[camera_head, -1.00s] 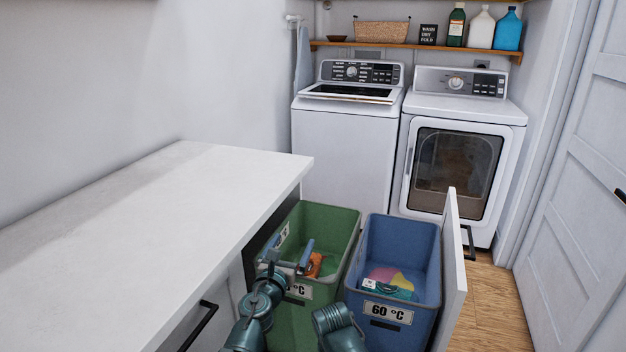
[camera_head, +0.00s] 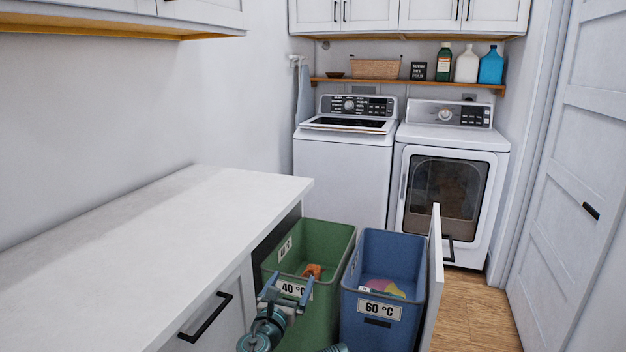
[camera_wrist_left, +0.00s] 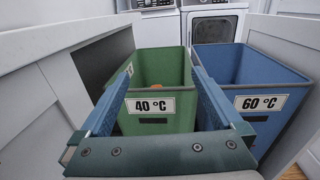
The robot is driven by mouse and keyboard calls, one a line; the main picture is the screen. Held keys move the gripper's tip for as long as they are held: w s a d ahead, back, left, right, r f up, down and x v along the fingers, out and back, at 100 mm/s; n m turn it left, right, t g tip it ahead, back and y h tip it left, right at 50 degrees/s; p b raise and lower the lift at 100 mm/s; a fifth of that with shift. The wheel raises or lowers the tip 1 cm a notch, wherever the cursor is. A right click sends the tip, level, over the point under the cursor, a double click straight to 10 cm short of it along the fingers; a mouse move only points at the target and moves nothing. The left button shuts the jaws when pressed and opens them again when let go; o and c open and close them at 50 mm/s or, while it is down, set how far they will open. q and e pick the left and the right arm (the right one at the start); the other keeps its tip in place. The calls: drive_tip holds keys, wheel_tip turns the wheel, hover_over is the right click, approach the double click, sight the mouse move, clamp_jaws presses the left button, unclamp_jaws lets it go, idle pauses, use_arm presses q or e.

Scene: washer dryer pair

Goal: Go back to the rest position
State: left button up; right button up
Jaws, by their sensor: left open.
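My left gripper (camera_head: 289,289) is open and empty, in front of the green bin (camera_head: 330,262) marked 40 °C. In the left wrist view its two blue fingers (camera_wrist_left: 163,88) are spread, with the green bin's label showing between them. An orange item (camera_head: 312,271) lies in the green bin. The blue bin (camera_head: 408,318) marked 60 °C stands to the right with a pink and yellow item (camera_head: 384,286) inside. My right gripper does not show; a small teal arm part shows at the bottom edge.
A white counter (camera_head: 150,240) fills the left, with a black-handled cabinet front below. The pulled-out drawer front (camera_head: 435,270) stands right of the bins. A washer (camera_head: 345,165) and a closed dryer (camera_head: 450,190) stand behind. Wooden floor (camera_head: 475,315) is free at the right.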

use_arm(q)
drive_tip(key=s+a+f+n+g+y, duration=0.1)
drive_tip(key=a+f+n+g+y, duration=0.2)
drive_tip(key=n, duration=0.6)
drive_tip(key=s+a+f+n+y, duration=0.1)
drive_tip(key=a+f+n+y, duration=0.4)
drive_tip(key=n, duration=0.5)
drive_tip(key=s+f+n+g+y, duration=0.1)
drive_tip(key=s+f+n+g, duration=0.4)
drive_tip(key=f+n, duration=0.15)
drive_tip(key=s+d+f+n+g+h, duration=0.1)
drive_tip(key=s+d+f+n+g, duration=0.15)
drive_tip(key=s, duration=0.35)
drive_tip(key=s+d+f+n+g+h, duration=0.1)
drive_tip(key=s+d+f+n+g, duration=0.15)
drive_tip(key=s+n+g, duration=0.2)
drive_tip(key=s+d+f+n+g+h, duration=0.1)
drive_tip(key=s+d+f+n+g, duration=0.15)
drive_tip(key=s, duration=0.45)
wheel_tip(320, 180, up, 27)
drive_tip(key=p, duration=2.6)
drive_tip(key=shift+w+f+p, duration=0.15)
drive_tip(key=shift+w+p, duration=0.15)
drive_tip(key=shift+w, duration=0.05)
